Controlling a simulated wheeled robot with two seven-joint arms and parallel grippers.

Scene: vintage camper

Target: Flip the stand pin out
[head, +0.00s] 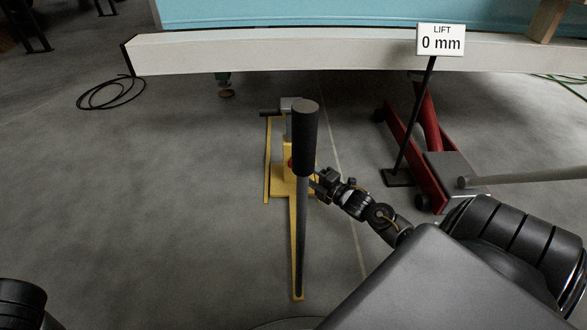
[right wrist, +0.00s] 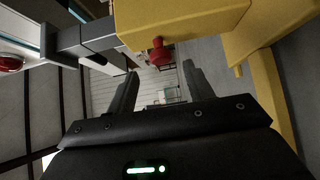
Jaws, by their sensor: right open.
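A yellow stand (head: 282,184) stands on the floor, with a long lever in front of it that has a black grip (head: 305,140). The lever hides part of the stand. A red knob (right wrist: 160,54), which looks like the stand pin, sticks out from the yellow body (right wrist: 185,20) in the right wrist view. In the head view only a bit of red (head: 290,163) shows beside the lever. My right gripper (head: 317,182) is at the right of the stand. In the right wrist view its open fingers (right wrist: 161,84) point towards the knob, which appears between and beyond them, apparently untouched. My left gripper is not in view.
A red jack (head: 428,150) with a long grey handle stands to the right. A sign (head: 440,40) reading LIFT 0 mm stands on a black post. A pale beam (head: 280,54) crosses the back under the blue camper body.

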